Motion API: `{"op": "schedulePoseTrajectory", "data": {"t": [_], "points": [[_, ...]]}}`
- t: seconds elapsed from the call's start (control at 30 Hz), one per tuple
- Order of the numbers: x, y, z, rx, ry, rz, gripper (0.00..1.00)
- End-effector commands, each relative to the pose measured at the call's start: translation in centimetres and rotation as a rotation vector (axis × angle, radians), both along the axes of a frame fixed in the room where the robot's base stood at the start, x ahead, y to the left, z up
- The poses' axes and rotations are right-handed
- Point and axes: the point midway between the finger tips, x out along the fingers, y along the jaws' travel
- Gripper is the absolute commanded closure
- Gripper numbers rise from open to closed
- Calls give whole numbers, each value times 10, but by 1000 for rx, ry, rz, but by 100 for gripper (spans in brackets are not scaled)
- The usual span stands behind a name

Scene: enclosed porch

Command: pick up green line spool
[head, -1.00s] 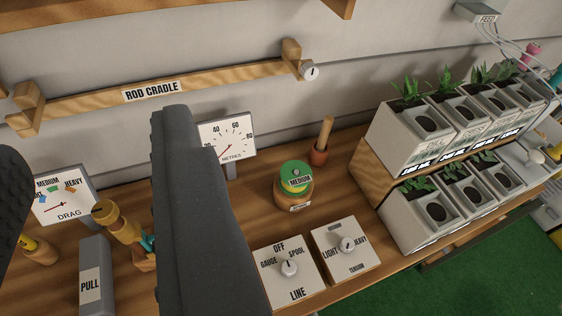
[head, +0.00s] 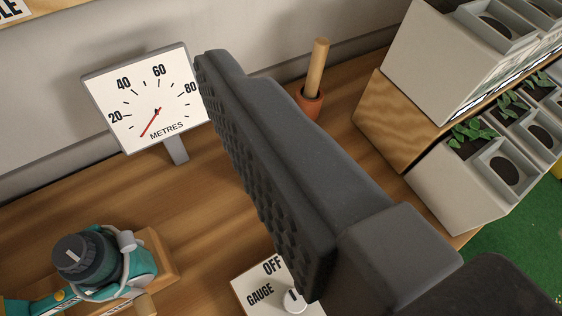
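The green line spool does not show in the head view now; my gripper's dark finger may be covering it. In the earlier view it sat on a round wooden holder, just behind the line control box and in front of the plant pot with a stick. One large finger of my gripper (head: 290,175) crosses the middle of the view, its ribbed pad facing left with nothing against it. The other finger is out of view. The gripper looks open and empty.
A metres gauge (head: 150,98) stands at the back left. A teal reel (head: 105,268) sits front left. The terracotta pot (head: 309,102) and grey planters (head: 465,190) stand right. Bare wood lies between gauge and reel.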

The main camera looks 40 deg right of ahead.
Motion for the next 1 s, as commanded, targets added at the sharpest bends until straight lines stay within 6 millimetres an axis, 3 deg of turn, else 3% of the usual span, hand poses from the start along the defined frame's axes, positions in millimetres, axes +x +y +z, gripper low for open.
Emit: {"op": "schedulePoseTrajectory", "data": {"t": [0.03,0.1,0.2,0.3,0.4,0.57,1.0], "points": [[9,-16,-41,8,31,-38,16],[15,-39,-84,9,49,-96,16],[15,-67,-133,-2,75,-173,16],[10,-87,-167,-18,99,-229,16],[7,-99,-182,-29,107,-263,16],[11,-104,-190,-34,110,-273,16],[57,-122,-211,-32,111,-271,16]]}}
